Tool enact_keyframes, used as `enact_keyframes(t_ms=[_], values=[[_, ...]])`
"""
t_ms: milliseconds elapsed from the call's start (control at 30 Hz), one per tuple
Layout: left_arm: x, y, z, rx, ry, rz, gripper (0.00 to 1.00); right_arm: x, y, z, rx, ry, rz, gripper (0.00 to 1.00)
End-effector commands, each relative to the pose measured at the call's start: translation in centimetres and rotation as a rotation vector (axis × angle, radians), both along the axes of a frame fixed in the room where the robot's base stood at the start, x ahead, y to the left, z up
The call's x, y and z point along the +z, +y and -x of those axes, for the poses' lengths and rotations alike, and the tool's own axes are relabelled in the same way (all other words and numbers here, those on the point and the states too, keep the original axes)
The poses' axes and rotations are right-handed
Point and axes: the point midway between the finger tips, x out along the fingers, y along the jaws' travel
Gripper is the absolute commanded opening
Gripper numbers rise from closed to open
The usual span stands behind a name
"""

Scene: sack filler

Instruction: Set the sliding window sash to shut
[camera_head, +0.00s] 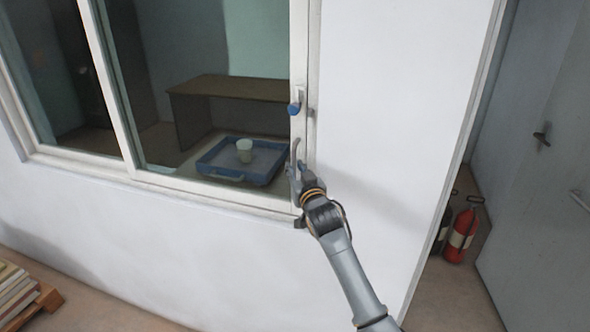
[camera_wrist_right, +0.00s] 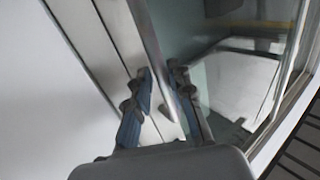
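The sliding window sash (camera_head: 132,153) is a pale-framed glass pane in the wall at left. Its right upright stands against or very near the right side of the window frame; I cannot tell whether a gap is left. A vertical bar handle (camera_head: 296,150) sits low on that upright and also shows in the right wrist view (camera_wrist_right: 150,45). My right gripper (camera_head: 296,172) is at the handle's lower part. In the wrist view its blue-grey fingers (camera_wrist_right: 162,84) stand apart on either side of the bar; contact is unclear. My left gripper is out of view.
A blue knob (camera_head: 294,108) is on the window's right side above the handle. Behind the glass are a blue tray (camera_head: 212,164) with a cup (camera_head: 244,150) and a brown desk (camera_head: 232,87). A red fire extinguisher (camera_head: 460,236) stands right; a pallet stack (camera_head: 22,298) lies lower left.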

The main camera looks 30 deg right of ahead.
Motion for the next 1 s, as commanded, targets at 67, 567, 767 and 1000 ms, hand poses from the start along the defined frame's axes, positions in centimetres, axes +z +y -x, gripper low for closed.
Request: enact_keyframes(t_ms=[67,567,767,1000], values=[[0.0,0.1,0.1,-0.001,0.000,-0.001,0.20,0.1,0.0,0.0,0.000,-0.003,0.001,0.21],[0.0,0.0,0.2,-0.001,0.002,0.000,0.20,0.1,2.0,7.2,0.000,-0.003,0.001,0.21],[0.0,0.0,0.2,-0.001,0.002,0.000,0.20,0.1,2.8,10.5,-0.001,-0.002,0.000,0.21],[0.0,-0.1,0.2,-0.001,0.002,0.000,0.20,0.1,3.2,11.8,-0.001,-0.001,-0.001,0.21]])
